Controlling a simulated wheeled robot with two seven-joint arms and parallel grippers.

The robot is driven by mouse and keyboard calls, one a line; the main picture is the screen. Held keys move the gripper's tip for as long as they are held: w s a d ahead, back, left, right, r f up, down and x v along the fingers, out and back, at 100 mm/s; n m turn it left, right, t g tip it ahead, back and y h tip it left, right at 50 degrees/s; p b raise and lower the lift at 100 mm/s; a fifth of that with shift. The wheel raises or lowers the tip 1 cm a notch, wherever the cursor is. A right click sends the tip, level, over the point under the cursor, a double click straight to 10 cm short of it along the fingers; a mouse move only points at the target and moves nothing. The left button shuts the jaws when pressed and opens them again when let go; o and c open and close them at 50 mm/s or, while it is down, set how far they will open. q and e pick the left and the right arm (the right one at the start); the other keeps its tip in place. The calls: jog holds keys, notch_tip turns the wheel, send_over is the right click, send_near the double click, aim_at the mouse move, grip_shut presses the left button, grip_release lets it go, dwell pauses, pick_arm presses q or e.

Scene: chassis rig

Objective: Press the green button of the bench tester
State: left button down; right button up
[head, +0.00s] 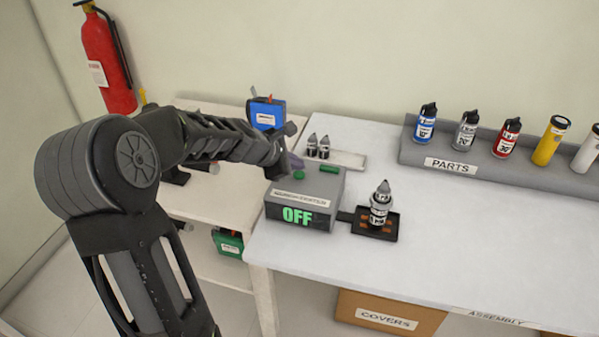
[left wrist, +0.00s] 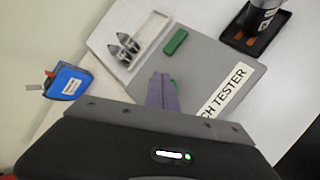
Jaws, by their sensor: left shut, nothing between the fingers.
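The bench tester (head: 328,197) is a grey box near the left edge of the white bench, its front display reading "OFF" in green. On its top are a round green button (head: 299,174) and a green bar (head: 330,169) behind it to the right. My left gripper (head: 296,163) is shut and empty, with its fingertips just above and behind the button; I cannot tell whether they touch. In the left wrist view, the shut purple-grey fingers (left wrist: 162,92) cover most of the button, a green sliver showing beside them. The green bar (left wrist: 176,42) is clear there. My right gripper is not in view.
A small dark tray (head: 394,236) right of the tester holds an upright grey-and-black unit (head: 381,207). Behind the tester, a white tray (head: 349,159) holds two small dark-tipped parts. A blue box (head: 266,114) stands behind left. A parts rack (head: 405,150) runs along the wall.

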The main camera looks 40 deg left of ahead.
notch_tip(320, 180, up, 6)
jog(key=p, duration=0.5)
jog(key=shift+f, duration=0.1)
